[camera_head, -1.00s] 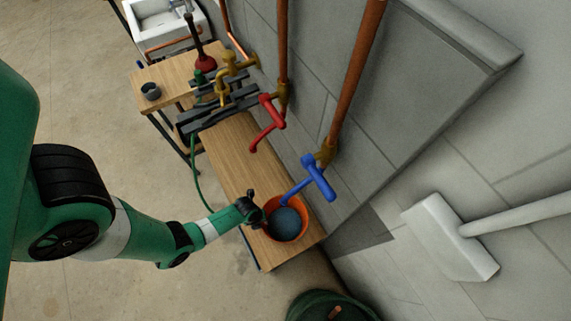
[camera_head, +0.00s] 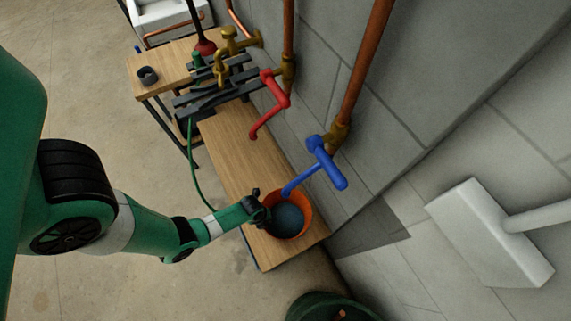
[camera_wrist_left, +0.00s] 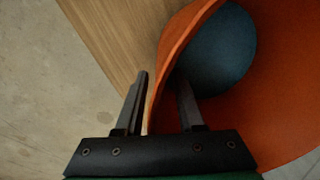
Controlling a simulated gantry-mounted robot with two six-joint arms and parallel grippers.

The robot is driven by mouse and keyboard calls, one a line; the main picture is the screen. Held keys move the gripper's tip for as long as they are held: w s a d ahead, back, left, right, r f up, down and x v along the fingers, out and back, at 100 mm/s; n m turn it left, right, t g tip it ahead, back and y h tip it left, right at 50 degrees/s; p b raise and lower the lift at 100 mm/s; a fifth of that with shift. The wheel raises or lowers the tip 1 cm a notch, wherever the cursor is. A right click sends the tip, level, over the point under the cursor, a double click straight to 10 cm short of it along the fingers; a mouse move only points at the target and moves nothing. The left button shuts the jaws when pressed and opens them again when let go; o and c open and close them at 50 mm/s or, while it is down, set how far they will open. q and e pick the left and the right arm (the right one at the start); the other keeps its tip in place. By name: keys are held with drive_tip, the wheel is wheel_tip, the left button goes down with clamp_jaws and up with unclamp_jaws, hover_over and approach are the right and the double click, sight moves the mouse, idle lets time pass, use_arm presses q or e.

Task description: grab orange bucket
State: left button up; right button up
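The orange bucket (camera_head: 304,220) stands upright near the front end of the wooden bench, below the blue tap, with a dark blue round surface inside it. My left gripper (camera_head: 263,205) is at the bucket's left rim. In the left wrist view the orange bucket (camera_wrist_left: 285,130) fills the right side. The left gripper (camera_wrist_left: 163,98) is open there, with one finger outside the bucket wall and one inside, and the rim running between them. A gap shows between the fingers. My right gripper is not in view.
The wooden bench (camera_head: 235,150) runs along the grey wall. A blue tap (camera_head: 325,163) reaches down over the bucket, and a red tap (camera_head: 275,95) is farther back. A green hose (camera_head: 194,170) hangs at the bench's left side. Open floor lies left of the bench.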

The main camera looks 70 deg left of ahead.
use_arm(q)
clamp_jaws()
idle(1.2)
